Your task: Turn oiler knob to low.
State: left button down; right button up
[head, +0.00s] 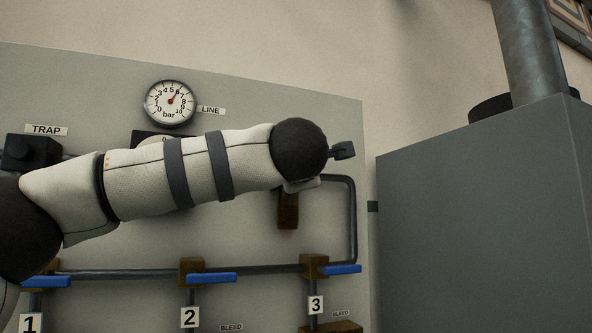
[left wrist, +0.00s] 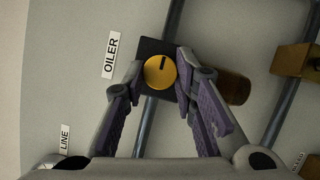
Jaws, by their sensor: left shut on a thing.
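The oiler knob (left wrist: 158,75) is a round yellow dial with a dark pointer mark, on a black block (left wrist: 152,48) beside the OILER label (left wrist: 111,55). In the left wrist view the mark points toward the top of the picture. My left gripper (left wrist: 161,70) is shut on the knob, with one finger on each side of it. No low or high marking is readable. My right gripper is in neither view.
The grey panel (head: 85,85) carries a bar gauge (head: 171,102) and a black TRAP unit (head: 31,152). Below run pipes (head: 140,273) with blue-handled valves (head: 212,278). A brown cylinder (left wrist: 233,88) sits beside the knob. A grey cabinet (head: 480,220) stands right.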

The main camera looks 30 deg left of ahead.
pick_arm(q)
jog(key=c, duration=1.3)
grip_release()
jog(key=v, duration=1.2)
jog(key=shift+d, duration=0.1)
